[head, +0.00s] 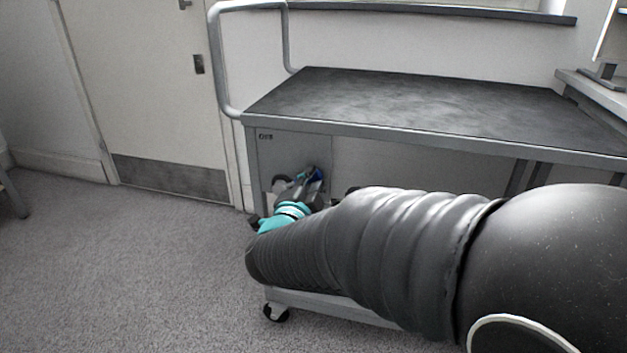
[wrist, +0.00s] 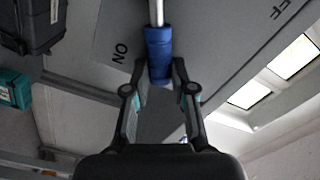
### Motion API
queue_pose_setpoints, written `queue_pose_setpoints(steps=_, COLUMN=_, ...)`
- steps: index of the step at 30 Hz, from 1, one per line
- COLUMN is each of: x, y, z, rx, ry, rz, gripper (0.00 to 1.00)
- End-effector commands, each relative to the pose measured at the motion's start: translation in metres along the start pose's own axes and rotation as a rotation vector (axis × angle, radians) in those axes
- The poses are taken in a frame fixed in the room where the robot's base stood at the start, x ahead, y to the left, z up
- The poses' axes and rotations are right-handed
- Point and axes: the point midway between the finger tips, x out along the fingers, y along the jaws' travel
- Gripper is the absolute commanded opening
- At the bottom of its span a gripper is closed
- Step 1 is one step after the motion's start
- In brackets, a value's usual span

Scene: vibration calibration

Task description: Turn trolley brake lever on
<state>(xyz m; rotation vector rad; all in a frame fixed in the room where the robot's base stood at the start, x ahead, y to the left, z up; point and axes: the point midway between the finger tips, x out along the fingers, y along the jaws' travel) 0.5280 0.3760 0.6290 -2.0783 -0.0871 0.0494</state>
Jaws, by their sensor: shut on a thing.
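The trolley (head: 400,100) has a dark flat top and a tubular push rail at its left end. The brake lever's blue grip (wrist: 159,45) is at the top middle of the wrist view, on a bare metal rod. My gripper (wrist: 159,72) is shut on the blue grip, one finger on each side. The "ON" label (wrist: 120,52) is on the grey panel just left of the grip; the "OFF" lettering (wrist: 288,8), partly cut off, is farther right. In the head view, my gripper (head: 309,182) is small beside the trolley's left end panel. The lever's pivot is hidden.
A black case (wrist: 40,22) and a teal box (wrist: 14,90) are at the left of the wrist view. A door (head: 140,80) and wall stand behind the trolley. My arm hides much of the trolley's lower shelf.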

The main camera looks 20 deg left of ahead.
Motion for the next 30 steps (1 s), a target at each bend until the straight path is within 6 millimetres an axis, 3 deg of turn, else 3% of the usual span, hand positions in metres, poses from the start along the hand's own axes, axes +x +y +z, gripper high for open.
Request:
queue_pose_setpoints(steps=3, x=0.001, y=0.002, z=-0.001, rx=0.003, ry=0.004, rz=0.004, gripper=0.00)
queue_pose_setpoints(steps=4, x=0.001, y=0.002, z=-0.001, rx=0.003, ry=0.004, rz=0.004, gripper=0.29)
queue_pose_setpoints(steps=6, x=0.001, y=0.002, z=-0.001, rx=0.002, ry=0.003, rz=0.004, gripper=0.47)
queue_pose_setpoints(steps=7, x=0.001, y=0.001, z=-0.001, rx=0.002, ry=0.003, rz=0.003, gripper=0.50)
queue_pose_setpoints(steps=20, x=-0.010, y=0.000, z=0.001, rx=0.000, ry=-0.001, rz=-0.001, gripper=0.50)
queue_pose_setpoints(steps=30, x=-0.073, y=0.000, z=0.001, rx=0.001, ry=-0.003, rz=0.000, gripper=0.50)
